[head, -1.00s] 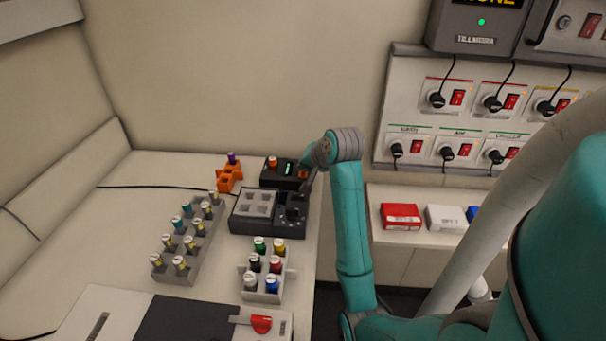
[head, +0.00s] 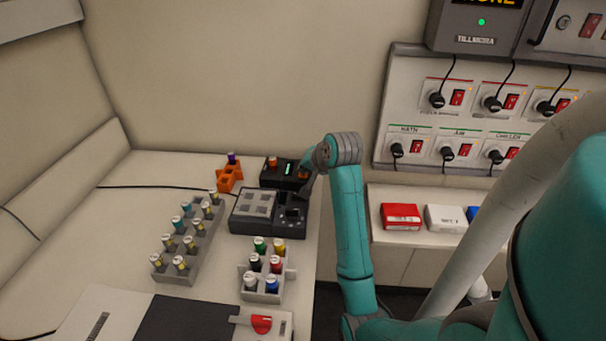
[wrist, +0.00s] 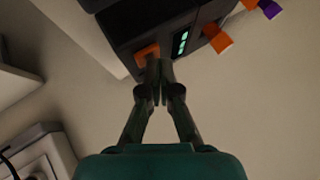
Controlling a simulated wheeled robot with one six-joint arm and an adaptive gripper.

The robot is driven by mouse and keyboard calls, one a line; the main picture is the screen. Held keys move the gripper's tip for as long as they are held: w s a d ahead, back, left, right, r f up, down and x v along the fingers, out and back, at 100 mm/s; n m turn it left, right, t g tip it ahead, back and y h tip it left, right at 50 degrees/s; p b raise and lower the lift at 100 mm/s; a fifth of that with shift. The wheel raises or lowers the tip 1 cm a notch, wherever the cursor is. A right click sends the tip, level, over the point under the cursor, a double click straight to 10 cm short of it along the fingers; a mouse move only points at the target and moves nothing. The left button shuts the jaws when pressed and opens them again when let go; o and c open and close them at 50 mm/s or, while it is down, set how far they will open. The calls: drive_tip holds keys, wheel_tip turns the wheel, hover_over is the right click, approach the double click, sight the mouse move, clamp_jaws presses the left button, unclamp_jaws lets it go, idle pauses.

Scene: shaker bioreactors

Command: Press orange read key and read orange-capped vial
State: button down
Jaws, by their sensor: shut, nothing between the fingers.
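The black reader (head: 283,180) stands at the back right of the bench, with a small lit display (head: 289,169) too small to read. The orange-capped vial (head: 272,161) stands upright in its left end; its orange cap (wrist: 217,38) also shows in the wrist view. The orange read key (wrist: 147,52) is on the reader's other end, partly hidden behind my fingertips. My gripper (wrist: 159,75) is shut and empty, with its tips at the key's edge. I cannot tell whether they touch it. In the head view, my wrist is at the reader's right end.
A dark grey device (head: 268,228) stands just in front of the reader. An orange holder (head: 229,184) with a purple-capped vial (head: 232,158) is to its left. Racks of capped vials (head: 190,250) (head: 262,296) fill the bench nearer. A wall panel with switches (head: 470,120) is at right.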

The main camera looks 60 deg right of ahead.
sight(305, 175)
drive_tip(key=shift+f, duration=0.2)
drive_tip(key=shift+r, duration=0.1)
idle(0.4)
drive_tip(key=shift+r, duration=0.7)
drive_tip(key=shift+r, duration=2.5)
